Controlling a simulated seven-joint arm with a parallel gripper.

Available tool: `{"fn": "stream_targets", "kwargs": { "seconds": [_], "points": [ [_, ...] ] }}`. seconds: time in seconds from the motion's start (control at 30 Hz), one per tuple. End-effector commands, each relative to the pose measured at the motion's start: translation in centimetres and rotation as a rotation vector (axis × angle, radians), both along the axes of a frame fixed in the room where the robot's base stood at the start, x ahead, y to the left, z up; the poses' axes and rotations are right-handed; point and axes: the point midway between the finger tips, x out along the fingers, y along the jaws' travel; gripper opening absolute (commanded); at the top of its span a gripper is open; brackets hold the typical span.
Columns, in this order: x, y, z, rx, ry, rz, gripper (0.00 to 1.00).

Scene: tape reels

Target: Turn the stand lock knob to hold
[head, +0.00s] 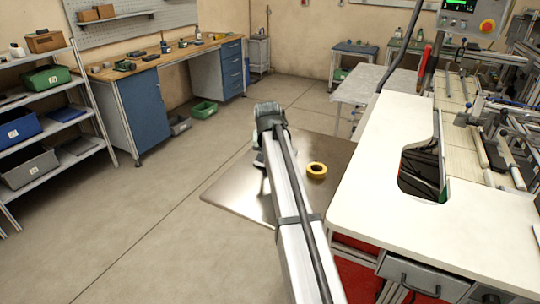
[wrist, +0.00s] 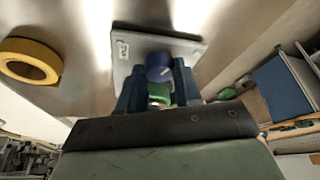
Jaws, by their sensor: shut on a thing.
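In the wrist view my gripper (wrist: 160,80) has its two dark blue fingers on either side of a blue, round-topped knob (wrist: 158,68) and is shut on it. A green part (wrist: 161,90) shows just beside the knob, between the fingers, with a pale piece near it. A grey plate (wrist: 127,70) with a small white mark lies beyond the fingers; the fingers and knob cover part of it. Which way the knob points cannot be read.
A yellow tape reel (head: 316,170) lies flat on the shiny metal tabletop (head: 232,190), apart from my gripper; it also shows in the wrist view (wrist: 28,62). A white worktop (head: 400,215) with a cut-out stands close on the right. Open floor lies to the left.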

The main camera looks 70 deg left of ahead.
Motion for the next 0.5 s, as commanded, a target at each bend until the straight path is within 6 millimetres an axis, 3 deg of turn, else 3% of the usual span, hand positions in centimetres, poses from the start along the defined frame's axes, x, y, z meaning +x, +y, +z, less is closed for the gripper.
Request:
{"fn": "stream_targets", "kwargs": {
  "seconds": [0.5],
  "points": [
    [-0.31, 0.34, -0.01, -0.001, 0.0, -0.492, 0.03]
  ]
}}
